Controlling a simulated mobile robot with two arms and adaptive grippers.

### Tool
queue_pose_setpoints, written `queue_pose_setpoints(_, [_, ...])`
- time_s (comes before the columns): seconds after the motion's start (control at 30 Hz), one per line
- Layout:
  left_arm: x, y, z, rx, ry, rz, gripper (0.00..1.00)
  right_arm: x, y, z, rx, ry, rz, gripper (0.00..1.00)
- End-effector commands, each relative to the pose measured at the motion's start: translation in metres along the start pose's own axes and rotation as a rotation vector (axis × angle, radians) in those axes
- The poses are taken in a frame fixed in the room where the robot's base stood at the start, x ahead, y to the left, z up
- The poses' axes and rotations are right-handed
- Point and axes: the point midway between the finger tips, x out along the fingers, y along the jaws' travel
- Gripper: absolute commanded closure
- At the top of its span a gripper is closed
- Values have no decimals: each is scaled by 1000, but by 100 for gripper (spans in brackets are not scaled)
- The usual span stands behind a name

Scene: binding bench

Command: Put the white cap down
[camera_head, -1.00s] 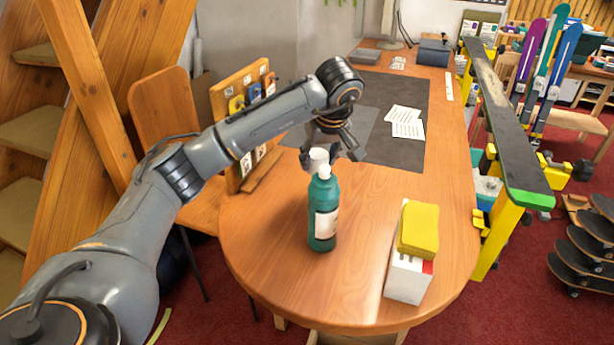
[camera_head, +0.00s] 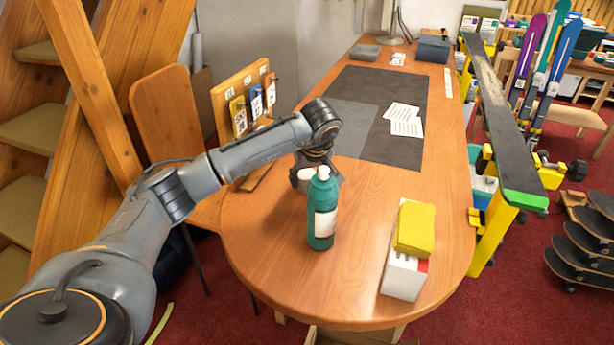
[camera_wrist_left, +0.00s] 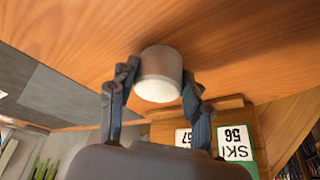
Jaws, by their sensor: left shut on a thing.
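The white cap (camera_wrist_left: 159,75) is a short, pale cylinder between the two fingers of my left gripper (camera_wrist_left: 153,90) in the left wrist view. The fingers are shut on its sides. In the head view the cap (camera_head: 305,174) is partly hidden behind the green bottle, and my left gripper (camera_head: 313,180) is low over the wooden table (camera_head: 270,280). I cannot tell whether the cap touches the tabletop. My right gripper is not in view.
A yellow sponge (camera_head: 414,228) lies on a white box (camera_head: 404,277) to the right. Papers (camera_head: 404,120) lie on the dark mat (camera_head: 350,95).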

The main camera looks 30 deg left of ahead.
Motion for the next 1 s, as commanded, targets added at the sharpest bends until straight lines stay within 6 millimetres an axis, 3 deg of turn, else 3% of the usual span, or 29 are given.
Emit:
queue_pose_setpoints(0.03, [2,0,0,0,0,0,49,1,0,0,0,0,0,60])
queue_pose_setpoints(0.13, [1,0,0,-1,0,0,29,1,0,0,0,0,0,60])
queue_pose_setpoints(0.57, [-7,0,-1,-1,2,2,29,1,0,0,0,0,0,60])
queue_pose_setpoints(1.0, [-93,1,-1,0,3,4,29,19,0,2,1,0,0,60])
